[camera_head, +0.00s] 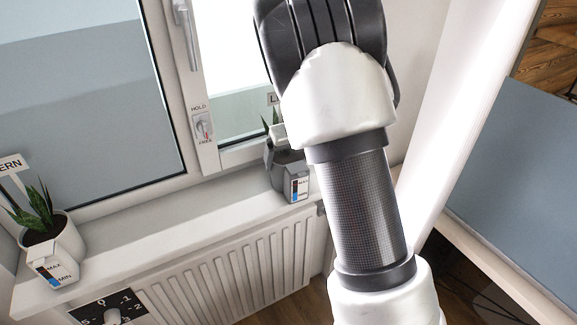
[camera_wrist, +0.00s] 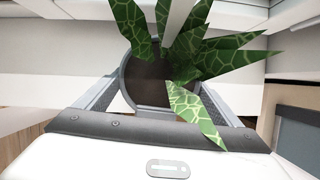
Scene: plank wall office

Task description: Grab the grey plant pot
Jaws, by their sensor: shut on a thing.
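The grey plant pot (camera_head: 280,180) stands upright at the right end of the white windowsill, with a green plant in it and a small level gauge on its front. My arm hides part of it in the head view. My gripper (camera_wrist: 160,100) is at the pot from above, its two fingers on opposite sides of the rim. In the wrist view the grey rim (camera_wrist: 126,82), dark soil and patterned leaves show between the fingers. The gripper is shut on the pot. I cannot tell whether the pot is lifted off the sill.
A white plant pot (camera_head: 66,250) with a sign stands at the sill's left end. The sill (camera_head: 165,232) between the pots is clear. A radiator (camera_head: 240,270) is below, the window (camera_head: 95,95) behind. A white vertical panel (camera_head: 455,110) and a grey-blue surface (camera_head: 515,180) are at right.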

